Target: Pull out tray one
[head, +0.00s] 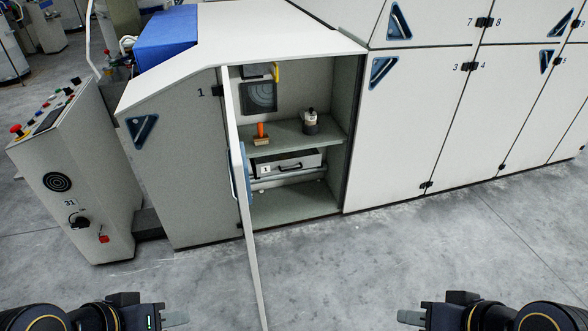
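Tray one (302,159) is a grey-white drawer with a dark handle and a small label "1". It sits under the shelf inside the open cabinet and appears to be pushed in. The cabinet door (243,215) stands open, nearly edge-on to me, left of the opening, and hides part of the interior's left side. My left gripper (175,319) is at the bottom edge, low and left of the door. My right gripper (409,316) is at the bottom right. Both are far from the tray and hold nothing visible; their finger gaps do not show clearly.
A control console (85,180) stands at left. Closed panels (410,110) line the right. The floor in front is clear.

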